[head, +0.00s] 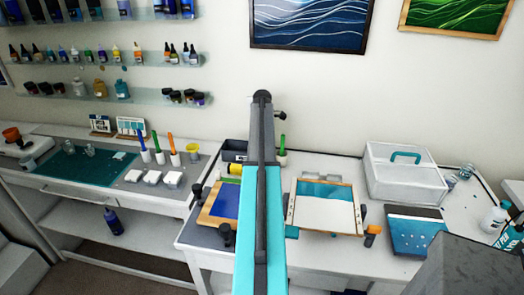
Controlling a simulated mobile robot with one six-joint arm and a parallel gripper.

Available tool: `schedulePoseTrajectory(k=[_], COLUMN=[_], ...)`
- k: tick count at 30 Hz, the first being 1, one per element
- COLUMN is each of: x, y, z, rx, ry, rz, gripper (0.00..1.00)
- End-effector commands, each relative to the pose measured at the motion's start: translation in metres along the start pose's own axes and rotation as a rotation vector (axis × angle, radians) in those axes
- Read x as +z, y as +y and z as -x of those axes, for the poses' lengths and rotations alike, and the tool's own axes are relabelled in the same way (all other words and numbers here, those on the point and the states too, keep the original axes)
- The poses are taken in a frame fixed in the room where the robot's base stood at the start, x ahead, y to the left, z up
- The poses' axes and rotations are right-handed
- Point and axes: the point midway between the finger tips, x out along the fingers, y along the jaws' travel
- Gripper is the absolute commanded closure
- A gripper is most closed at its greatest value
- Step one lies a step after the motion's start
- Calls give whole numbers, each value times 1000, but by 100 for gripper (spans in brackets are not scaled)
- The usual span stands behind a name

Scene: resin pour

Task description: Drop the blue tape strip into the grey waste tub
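I cannot make out a separate blue tape strip in the head view. A dark grey open container (235,147), which may be the waste tub, stands at the back of the right bench, partly hidden behind my raised arm. Its inside is hard to see. My arm rises through the middle of the view and covers part of the bench. My gripper does not show, so whether it holds anything is hidden.
On the right bench (310,255) are a wood-framed blue panel (222,203), a framed white and teal panel (325,212), a white case (403,175), a blue board (415,235) and a white bottle (494,218). The left bench holds a teal mat (70,168) and several tools.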

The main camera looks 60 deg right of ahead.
Motion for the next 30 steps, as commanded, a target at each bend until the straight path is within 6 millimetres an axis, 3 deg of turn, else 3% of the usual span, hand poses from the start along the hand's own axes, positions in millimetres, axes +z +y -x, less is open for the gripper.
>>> schedulePoseTrajectory(k=[6,7,11,17,19,20,30], x=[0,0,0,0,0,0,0], y=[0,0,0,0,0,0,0], z=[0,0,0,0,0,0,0], rx=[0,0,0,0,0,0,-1], ry=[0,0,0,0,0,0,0], rz=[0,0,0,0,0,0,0], gripper=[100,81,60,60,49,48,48])
